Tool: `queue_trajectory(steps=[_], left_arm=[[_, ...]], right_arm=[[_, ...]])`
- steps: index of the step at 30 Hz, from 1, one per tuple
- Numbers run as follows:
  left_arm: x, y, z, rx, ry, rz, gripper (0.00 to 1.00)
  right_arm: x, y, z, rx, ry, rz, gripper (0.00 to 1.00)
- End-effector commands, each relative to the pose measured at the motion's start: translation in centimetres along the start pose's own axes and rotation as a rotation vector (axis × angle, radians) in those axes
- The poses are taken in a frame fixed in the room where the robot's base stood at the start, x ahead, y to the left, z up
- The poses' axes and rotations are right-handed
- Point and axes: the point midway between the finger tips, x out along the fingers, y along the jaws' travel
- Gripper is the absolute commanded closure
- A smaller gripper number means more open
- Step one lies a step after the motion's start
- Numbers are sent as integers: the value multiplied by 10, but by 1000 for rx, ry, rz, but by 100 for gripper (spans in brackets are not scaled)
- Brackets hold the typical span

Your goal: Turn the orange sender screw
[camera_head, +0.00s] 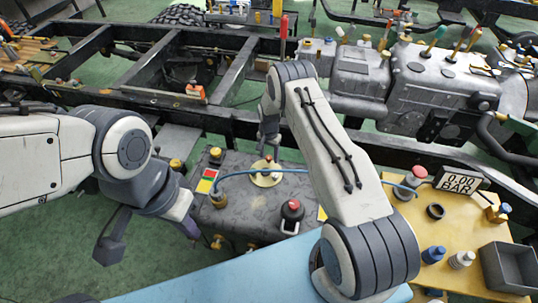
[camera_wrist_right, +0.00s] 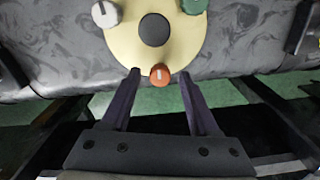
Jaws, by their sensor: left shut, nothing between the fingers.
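The orange sender screw (camera_wrist_right: 160,74) sits at the near edge of a round cream sender plate (camera_wrist_right: 120,40) with a black centre, on the grey patterned tank (camera_wrist_right: 60,55). My right gripper (camera_wrist_right: 159,76) is open, one fingertip on each side of the screw, with a small gap visible on both sides. Whether its fingertips are level with the screw in depth I cannot tell. My left gripper (camera_head: 184,207) is shut and empty, left of the tank.
A white knob (camera_wrist_right: 106,14) and a green knob (camera_wrist_right: 194,5) are also on the plate. A yellow bench (camera_head: 465,240) with a "0.01 BAR" display (camera_head: 459,181) stands right.

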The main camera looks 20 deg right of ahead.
Motion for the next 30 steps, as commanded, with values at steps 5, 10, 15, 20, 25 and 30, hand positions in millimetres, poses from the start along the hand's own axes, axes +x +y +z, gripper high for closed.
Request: queue_trajectory(steps=[5,10,15,20,25,30], left_arm=[[0,0,0,0,0,0,100],[0,0,0,0,0,0,100],[4,0,0,0,0,0,100],[12,-1,1,0,0,0,100],[24,-2,1,0,0,0,100],[36,-3,2,0,0,0,100]], right_arm=[[0,0,0,0,0,0,100],[0,0,0,-3,0,0,100],[1,0,0,-32,0,0,100],[2,0,0,-106,0,1,100],[3,0,0,-235,1,1,100],[3,0,0,-394,1,1,100]])
